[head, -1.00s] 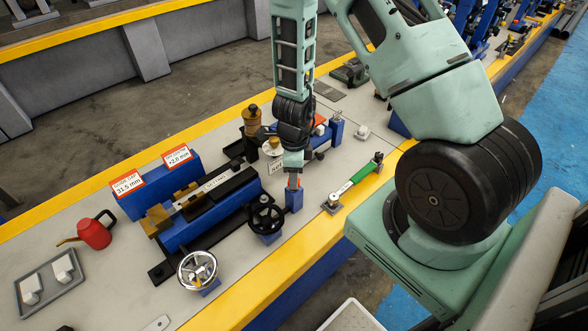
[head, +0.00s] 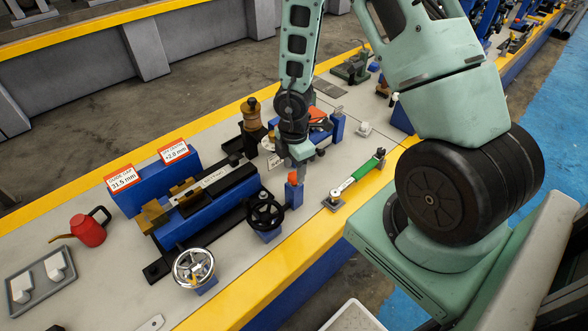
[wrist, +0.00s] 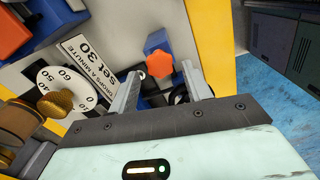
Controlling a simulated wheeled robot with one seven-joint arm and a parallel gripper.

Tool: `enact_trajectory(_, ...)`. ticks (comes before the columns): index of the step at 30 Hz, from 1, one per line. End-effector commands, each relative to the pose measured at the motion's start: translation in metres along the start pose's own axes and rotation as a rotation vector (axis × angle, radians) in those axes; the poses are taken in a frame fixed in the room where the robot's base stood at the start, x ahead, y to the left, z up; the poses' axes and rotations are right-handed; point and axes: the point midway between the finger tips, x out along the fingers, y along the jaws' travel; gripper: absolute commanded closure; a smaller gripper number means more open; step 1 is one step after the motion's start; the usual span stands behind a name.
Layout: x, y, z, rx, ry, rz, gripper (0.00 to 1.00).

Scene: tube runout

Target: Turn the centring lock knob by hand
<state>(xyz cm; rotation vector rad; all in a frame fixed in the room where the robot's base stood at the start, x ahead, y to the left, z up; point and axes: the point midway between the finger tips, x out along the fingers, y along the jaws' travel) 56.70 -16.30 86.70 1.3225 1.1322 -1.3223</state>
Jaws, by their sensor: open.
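The orange lobed knob (head: 292,178), which I take for the centring lock knob, sits on top of a small blue post (head: 293,195) near the bench's front side. My gripper (head: 298,167) is just above it, pointing down. In the wrist view the knob (wrist: 160,65) shows between and just beyond the two open fingers of my gripper (wrist: 163,80). The fingers stand apart on either side and nothing is held. I cannot tell exactly how far the fingertips are above the knob.
A black handwheel (head: 265,212) stands close to the left of the post, and a chrome handwheel (head: 193,267) farther left. A green-handled tool (head: 355,178) lies to the right. A white dial (wrist: 66,92) and a "Set 30" card (wrist: 88,62) are beside the gripper.

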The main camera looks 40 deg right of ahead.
Motion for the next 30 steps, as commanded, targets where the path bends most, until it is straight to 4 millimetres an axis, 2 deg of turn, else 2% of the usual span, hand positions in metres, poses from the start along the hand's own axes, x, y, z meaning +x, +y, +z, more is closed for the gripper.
enact_trajectory(1,0.001,0.000,0.000,0.076,0.000,0.001,0.51)
enact_trajectory(4,0.000,0.000,0.000,0.149,0.000,0.000,0.51)
enact_trajectory(13,0.001,0.000,0.000,0.147,0.000,0.000,0.51)
enact_trajectory(24,0.020,0.000,0.000,0.144,0.000,0.000,0.51)
enact_trajectory(30,0.020,0.000,0.000,0.144,0.000,0.001,0.51)
